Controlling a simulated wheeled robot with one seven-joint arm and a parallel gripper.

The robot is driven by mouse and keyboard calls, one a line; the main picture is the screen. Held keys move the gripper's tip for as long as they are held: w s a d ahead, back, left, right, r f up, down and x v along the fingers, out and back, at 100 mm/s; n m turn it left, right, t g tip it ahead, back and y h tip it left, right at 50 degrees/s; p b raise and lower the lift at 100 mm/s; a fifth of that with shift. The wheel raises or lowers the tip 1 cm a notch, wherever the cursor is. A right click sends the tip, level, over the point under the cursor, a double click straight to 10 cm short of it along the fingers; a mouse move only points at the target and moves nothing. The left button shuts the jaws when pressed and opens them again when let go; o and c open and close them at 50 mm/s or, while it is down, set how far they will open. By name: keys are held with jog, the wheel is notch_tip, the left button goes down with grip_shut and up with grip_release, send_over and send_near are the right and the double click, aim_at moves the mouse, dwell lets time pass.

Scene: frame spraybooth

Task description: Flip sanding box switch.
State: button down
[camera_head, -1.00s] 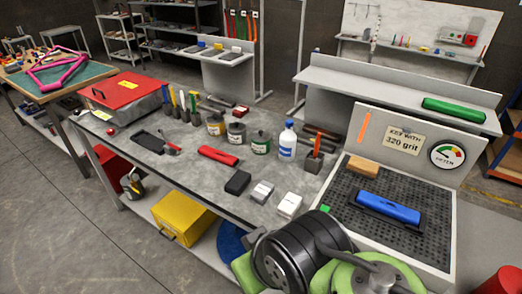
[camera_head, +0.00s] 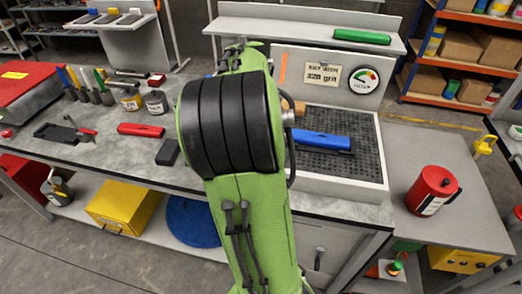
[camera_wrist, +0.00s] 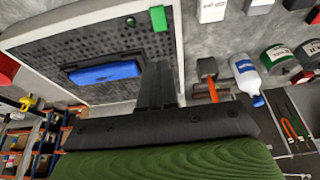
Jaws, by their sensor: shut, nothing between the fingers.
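The sanding box (camera_head: 343,187) has a dark perforated top in a pale frame and an upright back panel with a dial. It also shows in the wrist view (camera_wrist: 55,30), with a small green block (camera_wrist: 158,18) at its edge. That block may be the switch; I cannot tell its position. A blue sanding block (camera_head: 322,141) lies on the perforated top and also shows in the wrist view (camera_wrist: 103,73). My gripper (camera_wrist: 157,72) is shut and empty, over the box's edge area and apart from the green block in the picture. My arm hides the gripper in the head view.
A red canister (camera_head: 432,192) stands on the surface right of the box. My arm covers the bench's middle. A back shelf holds a green block (camera_head: 362,36).

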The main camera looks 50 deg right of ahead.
jog(key=b+x, duration=0.1)
jog(key=x, duration=0.3)
jog(key=b+x, duration=0.1)
jog(key=x, duration=0.8)
jog(key=shift+s+a+f+b, duration=0.1)
jog(key=shift+a+f+b, duration=0.1)
jog(key=shift+f+b, duration=0.3)
jog(key=shift+p, duration=0.3)
